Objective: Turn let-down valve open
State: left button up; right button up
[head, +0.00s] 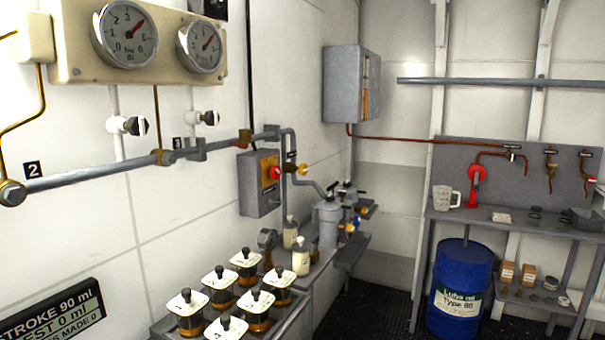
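I cannot tell which fitting is the let-down valve, as the small labels are unreadable. Two white valves with black handles, a left one (135,125) and a right one (208,118), sit on the wall below the gauges. A grey pipe (100,178) runs under them. A grey box (260,183) farther along carries a red knob (275,172) on a yellow plate. Neither of my grippers is in view.
Two gauges (128,35) are on a cream panel. Several lidded sample jars (186,302) stand on a low bench along the left wall. A blue drum (460,285) stands under a grey workbench (505,222) at right. Dark floor (385,305) shows between.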

aim_at(302, 169)
jog(key=u, duration=0.3)
jog(key=i+l+u, duration=0.15)
jog(key=u, duration=0.2)
jog(key=i+l+u, duration=0.1)
jog(key=l+u, duration=0.6)
jog(key=i+j, duration=0.05)
